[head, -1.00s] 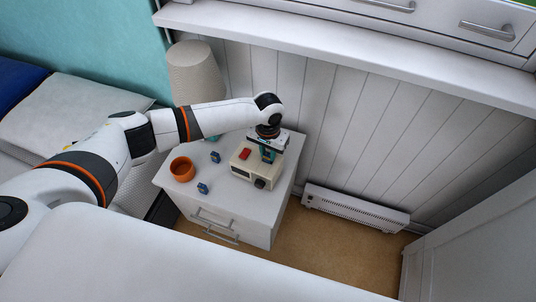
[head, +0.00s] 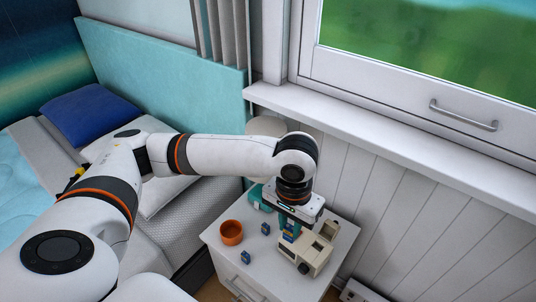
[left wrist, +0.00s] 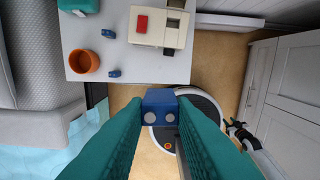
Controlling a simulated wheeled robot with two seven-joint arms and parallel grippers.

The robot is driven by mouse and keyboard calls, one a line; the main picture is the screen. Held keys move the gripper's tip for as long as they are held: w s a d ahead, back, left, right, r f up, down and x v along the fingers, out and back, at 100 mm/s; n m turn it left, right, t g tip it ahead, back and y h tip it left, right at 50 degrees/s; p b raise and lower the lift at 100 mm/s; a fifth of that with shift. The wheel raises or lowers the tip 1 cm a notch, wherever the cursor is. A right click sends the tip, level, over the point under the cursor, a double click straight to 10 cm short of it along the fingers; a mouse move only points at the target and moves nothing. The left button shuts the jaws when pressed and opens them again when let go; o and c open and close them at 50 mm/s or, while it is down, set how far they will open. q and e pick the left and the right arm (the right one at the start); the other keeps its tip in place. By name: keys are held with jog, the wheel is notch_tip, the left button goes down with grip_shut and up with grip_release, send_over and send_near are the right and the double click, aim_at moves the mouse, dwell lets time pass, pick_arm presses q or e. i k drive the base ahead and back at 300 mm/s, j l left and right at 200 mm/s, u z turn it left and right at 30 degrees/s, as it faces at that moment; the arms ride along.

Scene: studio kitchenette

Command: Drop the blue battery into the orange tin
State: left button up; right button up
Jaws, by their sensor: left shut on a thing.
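My left gripper (head: 289,228) is shut on a blue battery (left wrist: 160,97), which shows two round silver spots between the teal fingers in the left wrist view. In the head view, the gripper hangs over the nightstand and partly hides the cream device (head: 304,252). The orange tin (head: 231,232) stands upright on the nightstand, left of the gripper and apart from it. It also shows in the left wrist view (left wrist: 83,62), and its inside looks empty.
Two small blue blocks (head: 265,228) (head: 245,257) lie on the white nightstand (head: 342,235), near the tin. The cream device has a red part (left wrist: 142,24) and dark openings on top. A teal object (left wrist: 78,6) stands at the back. The window sill (head: 390,150) runs behind.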

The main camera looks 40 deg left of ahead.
aim_at(232, 233)
jog(key=u, duration=1.4)
jog(key=i+l, duration=0.1)
jog(key=l, duration=0.4)
jog(key=i+l+z, duration=0.1)
jog(key=l, duration=0.4)
